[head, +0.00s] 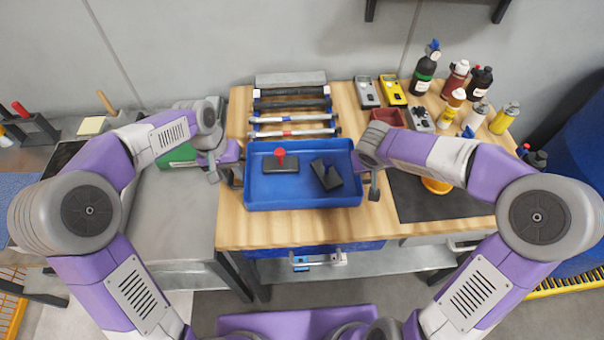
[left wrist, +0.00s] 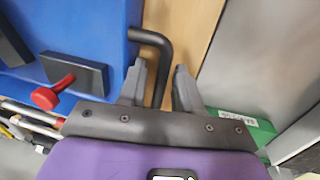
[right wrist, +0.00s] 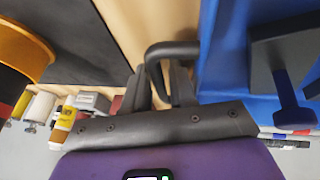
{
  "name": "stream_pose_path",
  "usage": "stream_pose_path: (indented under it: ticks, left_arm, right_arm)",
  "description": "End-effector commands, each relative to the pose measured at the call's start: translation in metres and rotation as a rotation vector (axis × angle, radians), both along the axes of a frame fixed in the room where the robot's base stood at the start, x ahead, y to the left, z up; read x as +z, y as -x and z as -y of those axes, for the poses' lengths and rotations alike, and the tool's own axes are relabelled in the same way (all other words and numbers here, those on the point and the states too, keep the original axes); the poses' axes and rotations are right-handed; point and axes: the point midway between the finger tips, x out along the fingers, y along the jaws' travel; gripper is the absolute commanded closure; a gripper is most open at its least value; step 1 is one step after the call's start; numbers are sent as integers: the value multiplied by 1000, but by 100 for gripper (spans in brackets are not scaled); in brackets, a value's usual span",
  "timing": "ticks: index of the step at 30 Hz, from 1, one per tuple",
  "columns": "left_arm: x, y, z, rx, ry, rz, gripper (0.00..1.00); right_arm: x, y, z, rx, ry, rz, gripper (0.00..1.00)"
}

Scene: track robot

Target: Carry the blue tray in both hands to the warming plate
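The blue tray (head: 305,201) lies flat on the wooden table, with a dark bent handle at each end. It holds a dark block with a red knob (head: 280,160) and a dark block with a dark knob (head: 326,175). My left gripper (head: 228,173) is at the tray's left end. In the left wrist view its fingers (left wrist: 159,82) stand apart on either side of the handle (left wrist: 163,48). My right gripper (head: 373,184) is at the right end. Its fingers (right wrist: 160,84) also straddle a handle (right wrist: 172,48), with gaps. I cannot clearly identify the warming plate.
A dark mat (head: 420,203) lies right of the tray, with an orange round thing (head: 437,186) partly behind my right arm. Several tools (head: 290,118) lie behind the tray. Bottles (head: 425,72) stand at the back right. A grey surface (head: 180,220) adjoins the table's left.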

Motion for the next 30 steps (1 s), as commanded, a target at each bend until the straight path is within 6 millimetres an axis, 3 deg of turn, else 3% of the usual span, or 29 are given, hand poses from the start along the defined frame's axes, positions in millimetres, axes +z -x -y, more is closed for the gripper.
stream_pose_path:
  ticks: [9, 14, 16, 30]
  left_arm:
    - [-2, 0, 0, 0, 0, 0, 68]
    - [-2, 0, 0, 0, 0, 0, 92]
    - [-2, 0, 0, 0, 0, 0, 100]
    - [1, -1, 1, 0, 1, 5, 100]
  right_arm:
    - [-2, -1, 0, 0, 0, 1, 76]
    - [-1, -1, 0, 0, 0, 1, 100]
    - [-1, -1, 0, 0, 0, 1, 100]
    - [2, -2, 0, 2, 0, 5, 100]
